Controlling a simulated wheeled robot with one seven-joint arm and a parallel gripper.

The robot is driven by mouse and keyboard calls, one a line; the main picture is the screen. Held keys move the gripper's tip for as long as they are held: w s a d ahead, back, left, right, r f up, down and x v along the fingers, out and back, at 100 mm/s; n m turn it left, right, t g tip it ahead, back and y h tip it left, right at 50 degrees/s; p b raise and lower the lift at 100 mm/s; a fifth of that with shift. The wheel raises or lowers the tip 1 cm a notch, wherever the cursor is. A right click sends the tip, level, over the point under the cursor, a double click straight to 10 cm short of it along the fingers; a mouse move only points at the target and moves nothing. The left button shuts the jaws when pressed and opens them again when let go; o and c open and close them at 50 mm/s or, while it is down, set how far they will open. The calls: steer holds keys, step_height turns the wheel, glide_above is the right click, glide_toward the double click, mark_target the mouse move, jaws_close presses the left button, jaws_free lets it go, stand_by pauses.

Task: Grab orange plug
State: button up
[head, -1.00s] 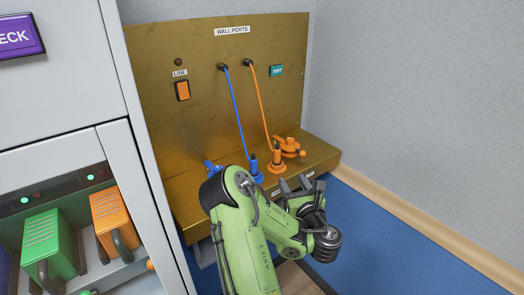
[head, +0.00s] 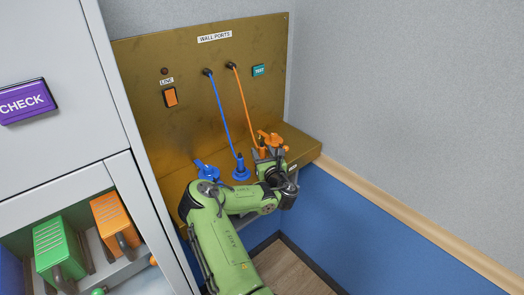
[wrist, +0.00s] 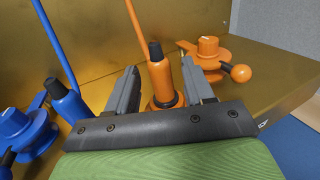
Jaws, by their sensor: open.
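The orange plug (wrist: 163,80) stands upright on the brass shelf, with a black tip and an orange cable rising behind it. In the wrist view it is between the two fingers of my gripper (wrist: 162,90), which are open and apart from it, with a gap on each side. In the head view the plug (head: 262,152) is partly hidden by my gripper (head: 268,160), which is at the shelf's front right. The orange cable (head: 244,107) runs up to a port on the back panel.
A blue plug (head: 241,170) with a blue cable stands left of my gripper. A blue lever fitting (head: 207,171) and an orange lever fitting (wrist: 210,55) with a ball knob flank the plugs. A grey cabinet (head: 130,185) stands at the left, a wall at the right.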

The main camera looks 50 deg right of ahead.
steer(key=shift+x, duration=0.8)
jaws_close()
